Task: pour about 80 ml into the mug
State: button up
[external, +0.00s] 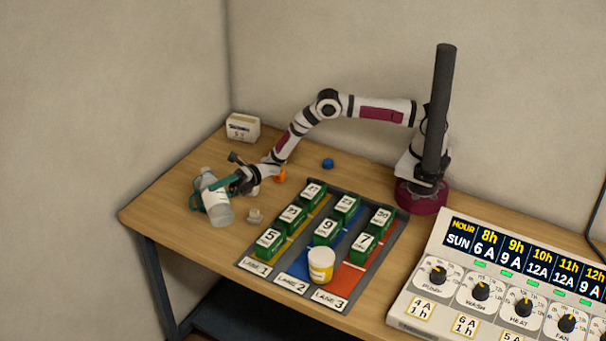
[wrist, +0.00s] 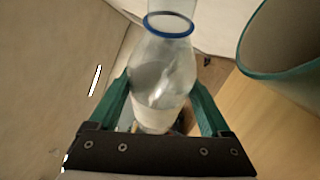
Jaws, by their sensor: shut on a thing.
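A clear bottle (external: 217,207) with a pale label is between the teal fingers of my gripper (external: 218,192), at the left of the table in the external view. My gripper is shut on it. The bottle leans slightly, neck up and to the left. In the wrist view the bottle (wrist: 160,85) shows an uncapped neck with a blue ring between the fingers (wrist: 163,105). A large teal-rimmed vessel, likely the mug (wrist: 285,40), is cut off at upper right there. The liquid level is unclear.
A blue cap (external: 328,163) and an orange item (external: 280,176) lie behind. A lane tray (external: 374,258) holds several green numbered blocks and a yellow-and-white tub (external: 321,265). A white box (external: 243,127) stands at the back; a dial panel (external: 480,318) is front right.

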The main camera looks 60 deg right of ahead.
jog(key=shift+w+d+r+m, duration=0.1)
jog(key=shift+w+r+m, duration=0.05)
jog(key=shift+r+m, duration=0.2)
jog(key=shift+d+r+m+y, duration=0.1)
jog(key=shift+r+m+y, duration=0.05)
jog(key=shift+m+y, duration=0.15)
jog(key=shift+w+m+t, duration=0.1)
jog(key=shift+m+t, duration=0.4)
jog(key=shift+m, duration=0.15)
jog(key=shift+s+a, duration=0.35)
jog(key=shift+s+a+m, duration=0.1)
jog(key=shift+m, duration=0.2)
dwell(0.3)
jog(key=shift+r+y, duration=0.25)
jog(key=shift+y, duration=0.05)
dwell(0.8)
